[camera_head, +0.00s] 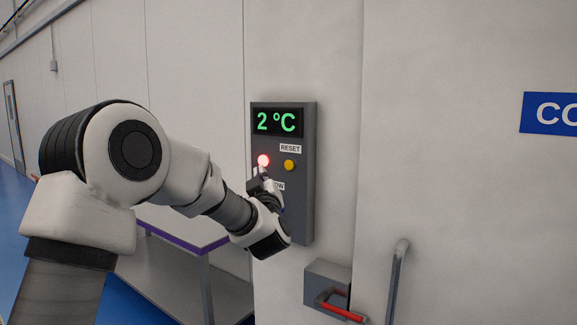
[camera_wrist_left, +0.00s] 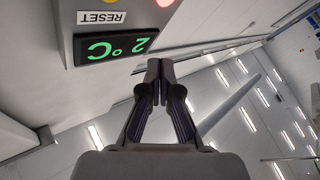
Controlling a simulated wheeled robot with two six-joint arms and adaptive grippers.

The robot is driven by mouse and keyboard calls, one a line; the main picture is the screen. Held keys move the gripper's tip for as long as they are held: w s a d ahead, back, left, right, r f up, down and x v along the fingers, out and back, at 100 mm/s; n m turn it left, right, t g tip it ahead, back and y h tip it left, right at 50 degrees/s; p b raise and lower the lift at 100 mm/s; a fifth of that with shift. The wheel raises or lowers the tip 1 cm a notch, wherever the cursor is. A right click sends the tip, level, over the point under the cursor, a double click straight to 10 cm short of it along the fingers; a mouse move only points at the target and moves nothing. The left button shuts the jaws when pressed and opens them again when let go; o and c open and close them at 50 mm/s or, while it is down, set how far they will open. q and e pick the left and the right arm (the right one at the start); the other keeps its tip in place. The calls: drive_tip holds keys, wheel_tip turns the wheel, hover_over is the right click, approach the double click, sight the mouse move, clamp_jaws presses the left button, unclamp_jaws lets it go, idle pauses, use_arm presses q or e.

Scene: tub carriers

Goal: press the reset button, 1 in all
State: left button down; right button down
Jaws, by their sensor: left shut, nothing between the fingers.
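The grey control panel (camera_head: 309,205) is on the pale wall, with a green "2 °C" display (camera_head: 277,122). A yellow button (camera_head: 289,165) sits just under the RESET label (camera_head: 290,148). A glowing red light or button (camera_head: 263,160) is to its left. My left gripper (camera_head: 264,175) is shut and empty, its tips in front of the panel just below the red one, left of and below the yellow button. In the left wrist view the shut fingers (camera_wrist_left: 158,65) show beside the upside-down display (camera_wrist_left: 115,48); the yellow button (camera_wrist_left: 110,2) is at the top edge. I cannot tell whether they touch the panel.
A label (camera_head: 278,186) ending in "OW" is partly hidden behind my gripper. Below right are a grey box with a red handle (camera_head: 340,312) and a vertical grey bar (camera_head: 396,285). A purple-edged table (camera_head: 180,239) stands behind my arm. A blue sign (camera_head: 550,114) is at right.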

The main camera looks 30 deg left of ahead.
sight(289, 165)
use_arm(q)
drive_tip(key=shift+w+d+p, duration=0.15)
drive_tip(key=shift+w+p, duration=0.75)
drive_tip(key=shift+w, duration=1.2)
drive_tip(key=shift+w+d+p, duration=0.15)
drive_tip(key=shift+w+p, duration=0.7)
drive_tip(key=shift+w, duration=1.25)
drive_tip(key=shift+w, duration=0.1)
drive_tip(key=shift+w, duration=0.3)
